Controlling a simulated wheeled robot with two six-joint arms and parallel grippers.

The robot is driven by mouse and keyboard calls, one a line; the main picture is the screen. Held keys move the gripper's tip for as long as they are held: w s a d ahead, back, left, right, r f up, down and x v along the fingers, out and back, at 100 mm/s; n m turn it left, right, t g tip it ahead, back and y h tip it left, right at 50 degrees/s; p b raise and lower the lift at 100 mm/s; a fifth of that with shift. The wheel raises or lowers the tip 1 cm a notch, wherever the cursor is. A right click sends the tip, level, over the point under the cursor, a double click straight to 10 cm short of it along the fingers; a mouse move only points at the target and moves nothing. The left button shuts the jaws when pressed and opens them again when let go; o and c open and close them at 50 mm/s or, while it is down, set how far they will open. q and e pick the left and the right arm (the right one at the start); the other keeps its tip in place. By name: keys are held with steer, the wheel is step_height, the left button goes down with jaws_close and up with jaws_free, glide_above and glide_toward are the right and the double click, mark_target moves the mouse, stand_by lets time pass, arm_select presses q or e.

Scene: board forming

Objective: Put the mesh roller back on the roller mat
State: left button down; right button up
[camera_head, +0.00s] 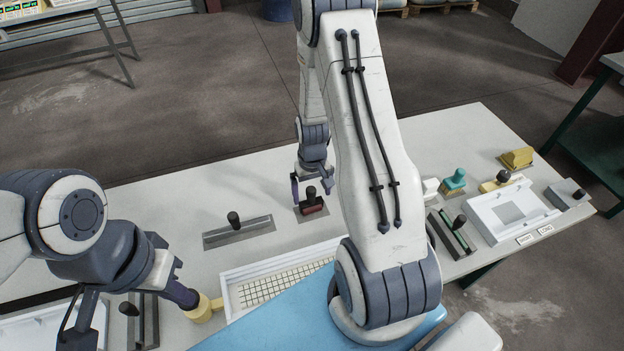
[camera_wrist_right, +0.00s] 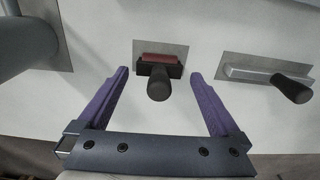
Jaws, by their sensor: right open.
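A roller with a red cylinder and dark handle (camera_head: 311,202) lies on a small grey mat (camera_wrist_right: 183,49); I take it as the mesh roller. The roller also shows in the right wrist view (camera_wrist_right: 160,68), red part on the mat, handle towards me. My right gripper (camera_head: 310,191) is open, its purple fingers on either side of the roller's handle with gaps visible. My left gripper (camera_head: 187,299) is at the lower left beside a yellow cylindrical piece (camera_head: 205,308); its jaw opening is unclear.
A long grey tool with a dark knob (camera_head: 237,228) lies left of the roller; it also shows in the right wrist view (camera_wrist_right: 270,78). A white framed grid tray (camera_head: 285,287) is in front. A white tray (camera_head: 512,211) and several hand tools stand at right. My right arm covers the middle.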

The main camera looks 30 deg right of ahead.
step_height(320, 180, up, 7)
steer(key=shift+f+b, duration=0.15)
steer(key=shift+b, duration=0.5)
steer(key=shift+r, duration=0.4)
steer(key=shift+a+r, duration=0.1)
steer(key=s+a+r+n, duration=0.1)
steer(key=a+r, duration=0.2)
steer(key=a, duration=0.2)
steer(key=a+r+n, duration=0.2)
steer(key=a+r, duration=0.1)
steer(key=a, duration=0.2)
steer(key=s+a+r+n, duration=0.3)
steer(key=s+a+r, duration=0.1)
steer(key=s+a, duration=0.3)
steer(key=s+a+r+n+y, duration=0.1)
steer(key=s+a+r+n, duration=0.2)
steer(key=s+a, duration=0.4)
steer(key=s, duration=0.4)
steer(key=shift+a+r+n, duration=0.3)
steer(key=shift+r+n, duration=0.1)
